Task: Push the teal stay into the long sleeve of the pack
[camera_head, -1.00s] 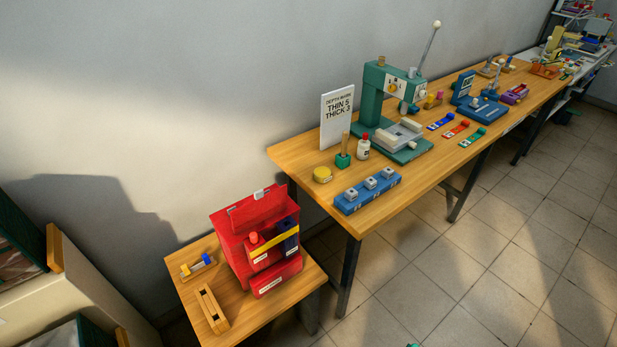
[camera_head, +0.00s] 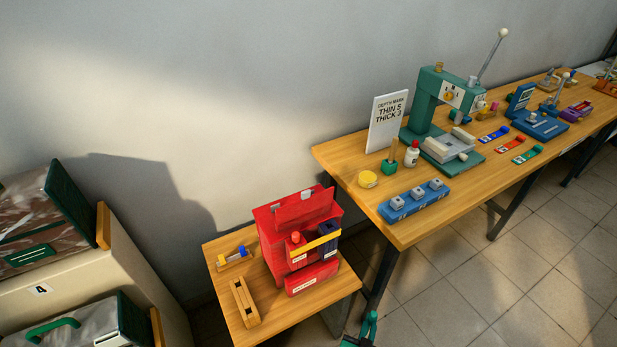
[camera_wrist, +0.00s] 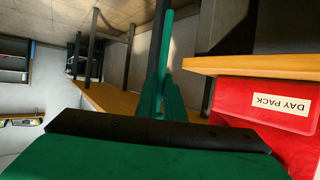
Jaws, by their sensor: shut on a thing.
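The red pack (camera_head: 270,240) stands upright on a low wooden table, its top flap raised. A yellow band crosses its front, over a small red item and a dark blue item. I cannot make out which opening is the long sleeve. In the wrist view, part of the pack (camera_wrist: 240,105) shows at the right with a "DAY PACK" label upside down. My gripper (camera_head: 362,338) is at the bottom edge of the head view, right of the low table and apart from the pack. It is shut on the teal stay (camera_wrist: 166,45), which sticks out as a narrow strip.
A wooden slotted block (camera_head: 245,302) and a small rack with blue and yellow pieces (camera_head: 235,258) lie left of the pack. The long workbench (camera_head: 350,170) with a teal press (camera_head: 428,105) stands behind right. A beige cabinet (camera_head: 120,290) is at left. Tiled floor is open at right.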

